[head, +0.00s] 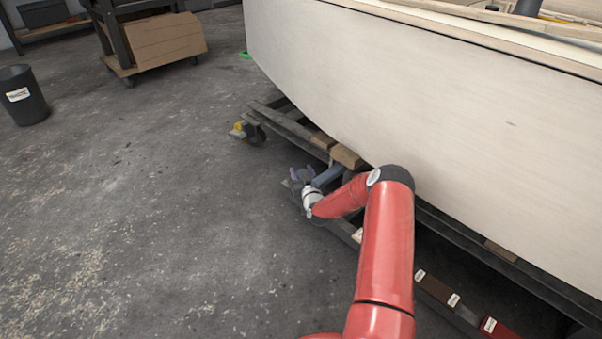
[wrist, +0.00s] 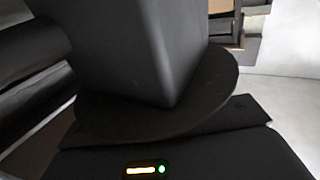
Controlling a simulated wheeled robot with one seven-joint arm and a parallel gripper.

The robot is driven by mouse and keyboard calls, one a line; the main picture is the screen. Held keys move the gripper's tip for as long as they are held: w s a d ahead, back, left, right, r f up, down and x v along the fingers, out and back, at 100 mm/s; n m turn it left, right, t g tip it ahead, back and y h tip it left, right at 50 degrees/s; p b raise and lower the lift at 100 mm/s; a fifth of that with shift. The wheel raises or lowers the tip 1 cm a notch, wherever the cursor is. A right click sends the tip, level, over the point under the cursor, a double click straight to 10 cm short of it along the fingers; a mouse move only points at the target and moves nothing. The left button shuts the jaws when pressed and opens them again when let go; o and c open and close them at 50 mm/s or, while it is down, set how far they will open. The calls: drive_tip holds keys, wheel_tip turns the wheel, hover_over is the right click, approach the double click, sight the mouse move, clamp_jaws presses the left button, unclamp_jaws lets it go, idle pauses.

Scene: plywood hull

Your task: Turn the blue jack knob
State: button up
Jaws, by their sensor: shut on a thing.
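My gripper (head: 302,177) is low beside the dark cradle under the hull, at the end of my red arm. It is small there, and its jaws are closed at the jack. I take the thing between them to be the blue jack knob, but no clear blue knob shows in either view. A blue-grey bar (head: 327,176) runs from beside my gripper toward the cradle. In the wrist view a dark square block (wrist: 140,50) stands close to the camera over a dark round plate (wrist: 205,100). They fill much of that view, and the fingertips cannot be made out.
The pale plywood hull (head: 430,110) overhangs the cradle rail (head: 285,125), with wooden blocks (head: 346,156) between them. A yellow-marked caster (head: 248,131) stands at the cradle's end. Several labelled blocks (head: 452,299) lie low at right. Floor at left is open; a black bin (head: 22,97) stands there.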

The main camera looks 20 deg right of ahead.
drive_tip(key=m+g+h, duration=0.1)
drive_tip(key=h, duration=0.1)
drive_tip(key=m+h, duration=0.2)
drive_tip(key=h, duration=0.1)
drive_tip(key=shift+d+m+g, duration=0.15)
drive_tip(key=shift+m+g, duration=0.15)
drive_tip(key=shift+g, duration=0.1)
drive_tip(key=m+g+h, duration=0.2)
drive_tip(key=h, duration=0.1)
drive_tip(key=m+g+h, duration=0.1)
drive_tip(key=h, duration=0.1)
drive_tip(key=shift+s+d+r+m, duration=0.1)
drive_tip(key=shift+s+d+m, duration=0.15)
drive_tip(key=shift+d+m, duration=0.05)
drive_tip(key=m+g+h, duration=0.1)
drive_tip(key=g, duration=0.1)
drive_tip(key=m+g+h, duration=0.1)
drive_tip(key=m+g, duration=0.1)
drive_tip(key=m+g+h, duration=0.1)
drive_tip(key=g, duration=0.1)
drive_tip(key=shift+s+d+h, duration=0.3)
drive_tip(key=shift+s+h, duration=0.05)
drive_tip(key=shift+h, duration=0.05)
drive_tip(key=shift+s+d+m+g+h, duration=0.15)
drive_tip(key=shift+m+g+h, duration=0.15)
drive_tip(key=shift+m+g, duration=0.7)
drive_tip(key=shift+s+m+g+h, duration=0.15)
drive_tip(key=shift+m+g+h, duration=0.15)
drive_tip(key=shift+m+g, duration=0.65)
drive_tip(key=shift+g, duration=0.65)
